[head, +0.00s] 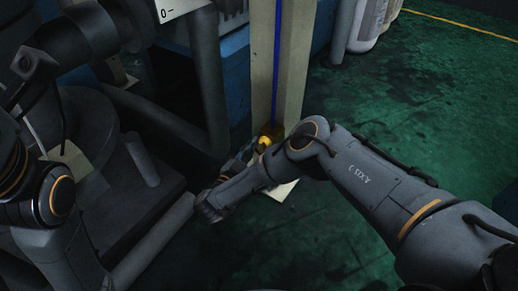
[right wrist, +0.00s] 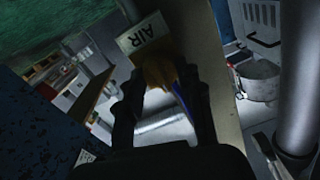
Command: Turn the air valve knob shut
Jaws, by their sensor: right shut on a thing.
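The air valve knob (head: 265,143) is a small yellow knob low on the pale post (head: 296,70). In the right wrist view the knob (right wrist: 156,73) looks brownish yellow and lies between my fingers, just below a pale plate marked AIR (right wrist: 143,36). My right gripper (head: 254,148) reaches the knob from the left of the post and is shut on it. In the right wrist view its two dark fingers (right wrist: 160,82) flank the knob. The fingers hide part of the knob, and its turn angle is hard to tell. My left arm shows at the left, but its gripper cannot be made out.
A blue line (head: 277,45) runs down the post. Dark pipes (head: 212,80) and blue machine sides stand left of the post. A pale cylinder (head: 372,25) stands behind. The green floor (head: 430,95) at right is clear. A grey pipe (right wrist: 300,85) shows in the right wrist view.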

